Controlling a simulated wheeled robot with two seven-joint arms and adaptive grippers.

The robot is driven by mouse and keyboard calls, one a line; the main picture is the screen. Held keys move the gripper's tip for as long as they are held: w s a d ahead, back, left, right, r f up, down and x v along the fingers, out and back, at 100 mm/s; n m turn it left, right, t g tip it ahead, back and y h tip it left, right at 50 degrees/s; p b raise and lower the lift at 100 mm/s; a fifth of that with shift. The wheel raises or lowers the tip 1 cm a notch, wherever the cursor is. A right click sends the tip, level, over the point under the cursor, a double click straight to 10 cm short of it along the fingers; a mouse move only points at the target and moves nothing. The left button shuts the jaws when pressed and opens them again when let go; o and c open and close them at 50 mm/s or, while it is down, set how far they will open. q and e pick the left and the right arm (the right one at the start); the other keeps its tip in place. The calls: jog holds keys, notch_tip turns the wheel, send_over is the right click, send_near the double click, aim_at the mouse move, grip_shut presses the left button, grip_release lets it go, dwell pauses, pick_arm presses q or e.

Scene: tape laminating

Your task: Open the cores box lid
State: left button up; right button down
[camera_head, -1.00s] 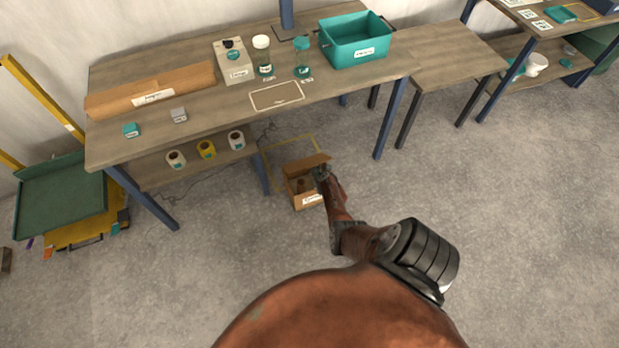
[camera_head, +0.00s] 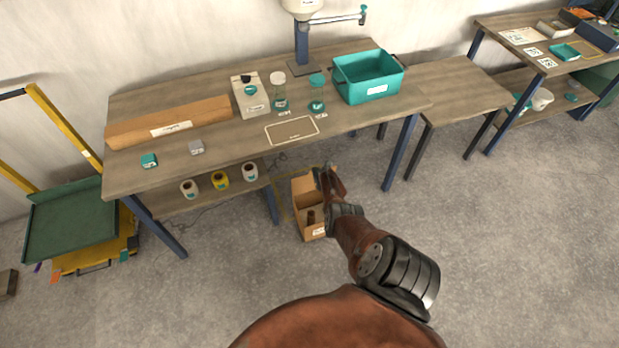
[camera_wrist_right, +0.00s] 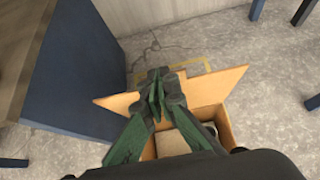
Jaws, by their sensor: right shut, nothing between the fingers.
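The cores box, a brown cardboard box (camera_head: 301,215), stands on the floor in front of the workbench. Its lid is raised and tilted back toward the bench, and a brown roll shows inside. In the right wrist view the raised lid (camera_wrist_right: 121,102) lies behind my fingers and the box wall (camera_wrist_right: 225,128) shows at the right. My right gripper (camera_head: 324,172) is at the upper right of the box, by the lid. In the right wrist view its green fingers (camera_wrist_right: 157,90) are closed together with nothing between them. I cannot tell whether they touch the lid. My left gripper is out of view.
The workbench (camera_head: 240,138) stands behind the box, with its blue leg (camera_head: 271,204) just to the left. Yellow floor marking surrounds the box. A green and yellow cart (camera_head: 70,220) stands at far left. Floor at the right is clear.

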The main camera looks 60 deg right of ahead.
jog(key=shift+w+d+r, duration=0.15)
jog(key=shift+w+d, duration=0.2)
jog(key=shift+d, duration=0.2)
jog(key=shift+w, duration=0.1)
